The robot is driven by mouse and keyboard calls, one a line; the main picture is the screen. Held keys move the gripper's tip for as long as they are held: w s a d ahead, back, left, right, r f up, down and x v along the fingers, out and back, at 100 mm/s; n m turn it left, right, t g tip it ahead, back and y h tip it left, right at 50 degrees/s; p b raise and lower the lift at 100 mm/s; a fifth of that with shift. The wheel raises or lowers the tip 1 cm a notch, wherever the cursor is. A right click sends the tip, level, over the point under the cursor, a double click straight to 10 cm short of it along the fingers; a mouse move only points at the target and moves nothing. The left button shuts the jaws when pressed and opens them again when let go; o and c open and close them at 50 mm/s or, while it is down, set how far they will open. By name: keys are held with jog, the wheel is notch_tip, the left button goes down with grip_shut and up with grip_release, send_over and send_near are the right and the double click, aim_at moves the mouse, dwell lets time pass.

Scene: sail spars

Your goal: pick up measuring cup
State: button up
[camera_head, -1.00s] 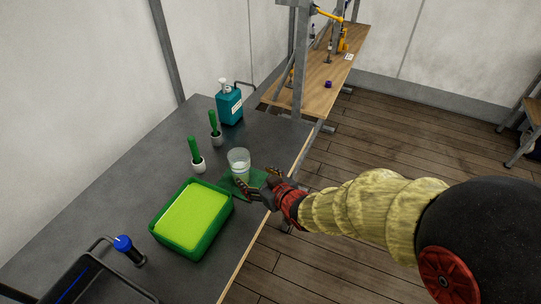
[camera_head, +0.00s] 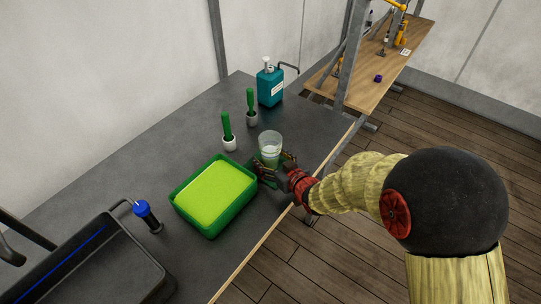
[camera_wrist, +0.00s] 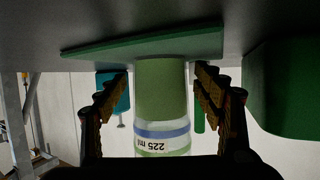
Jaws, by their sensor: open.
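The measuring cup (camera_head: 270,148) is clear and upright on a green mat near the table's right edge. In the wrist view, which is upside down, the cup (camera_wrist: 161,100) bears a blue band and a "225 ml" label. My gripper (camera_head: 276,167) is low by the cup's near side. In the wrist view its open fingers (camera_wrist: 161,88) stand on either side of the cup, with a gap showing on both sides. The green mat (camera_wrist: 140,45) shows under the cup's base.
A green tray with a lime filling (camera_head: 212,192) stands close to the left of the gripper. Two green-handled brushes in white pots (camera_head: 229,142) and a teal bottle (camera_head: 270,88) stand behind. A blue-topped tap (camera_head: 146,214) and dark sink (camera_head: 90,265) are at front left.

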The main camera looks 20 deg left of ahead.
jog(key=shift+w+a, duration=0.15)
jog(key=shift+c, duration=0.9)
jog(key=c, duration=1.3)
